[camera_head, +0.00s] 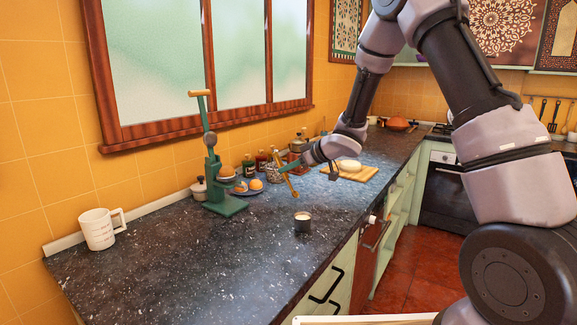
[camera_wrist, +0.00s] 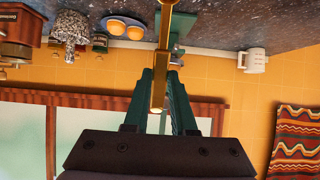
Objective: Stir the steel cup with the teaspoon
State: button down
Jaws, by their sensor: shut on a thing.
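The steel cup (camera_head: 302,224) is small and dark with a pale rim, and stands upright on the dark counter near its front edge in the head view. My gripper (camera_head: 279,166) is shut on a gold-coloured teaspoon (camera_head: 289,184). The teaspoon slants downward, its lower end a little above and behind the cup, apart from it. In the wrist view the teaspoon (camera_wrist: 165,30) runs up from between the green fingers of my gripper (camera_wrist: 160,80) to the top edge. Its far end and the cup are out of that view.
A green juicer press (camera_head: 222,200) stands left of the cup, beside a plate with oranges (camera_head: 256,184). Jars and bottles line the wall behind. A white mug (camera_head: 99,230) is at the far left. A cutting board (camera_head: 352,173) lies beyond my gripper. The counter's left front is clear.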

aim_at(296, 196)
jog(key=shift+f, duration=1.6)
jog(key=shift+s+d+f, duration=0.35)
jog(key=shift+d+f, duration=0.15)
jog(key=shift+f, duration=0.45)
jog(key=shift+s+d+f, duration=0.3)
jog(key=shift+d+f, duration=0.25)
jog(key=shift+f, duration=0.45)
jog(key=shift+s+d+f, duration=0.35)
jog(key=shift+d+f, duration=0.15)
jog(key=shift+f, duration=0.45)
